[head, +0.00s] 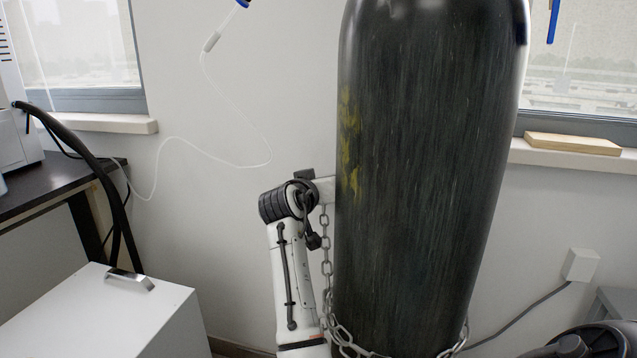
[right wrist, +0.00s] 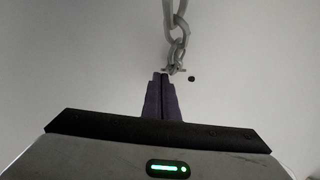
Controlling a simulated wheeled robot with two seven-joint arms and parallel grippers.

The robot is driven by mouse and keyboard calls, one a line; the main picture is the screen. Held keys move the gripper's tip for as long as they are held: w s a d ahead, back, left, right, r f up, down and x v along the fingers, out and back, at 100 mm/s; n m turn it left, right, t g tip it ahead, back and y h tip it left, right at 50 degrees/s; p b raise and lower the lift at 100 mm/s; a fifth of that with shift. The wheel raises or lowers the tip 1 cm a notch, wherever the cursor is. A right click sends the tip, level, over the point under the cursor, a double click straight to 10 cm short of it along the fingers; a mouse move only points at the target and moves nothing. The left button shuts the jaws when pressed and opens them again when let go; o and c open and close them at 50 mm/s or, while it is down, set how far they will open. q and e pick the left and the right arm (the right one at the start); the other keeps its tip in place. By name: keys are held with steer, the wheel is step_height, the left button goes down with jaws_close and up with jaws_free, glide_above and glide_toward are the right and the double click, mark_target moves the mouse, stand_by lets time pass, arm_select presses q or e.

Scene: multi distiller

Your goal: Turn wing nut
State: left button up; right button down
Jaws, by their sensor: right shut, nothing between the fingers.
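A pale grey winged shape, apparently the wing nut (right wrist: 174,69), sits at the lower end of the hanging chain (right wrist: 176,45) against the wall in the right wrist view. My right gripper (right wrist: 163,76) is shut and empty, with its dark fingers pressed together. Its tips appear just below and slightly left of the wing nut; whether they touch it I cannot tell. In the head view, one of my arms rises left of the large dark cylinder (head: 425,160), and its far end goes behind the cylinder. No fingers or wing nut show there. My left gripper is not in view.
A chain (head: 326,265) hangs beside the arm and loops around the cylinder's lower part. A white cabinet (head: 100,315) and dark bench (head: 45,185) stand left. A wall box (head: 580,265) with a cable is at right. A small dark dot (right wrist: 191,78) lies right of the fingertips.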

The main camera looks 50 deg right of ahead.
steer(key=shift+s+f+m, duration=0.15)
steer(key=shift+f+m, duration=0.05)
steer(key=shift+m, duration=0.6)
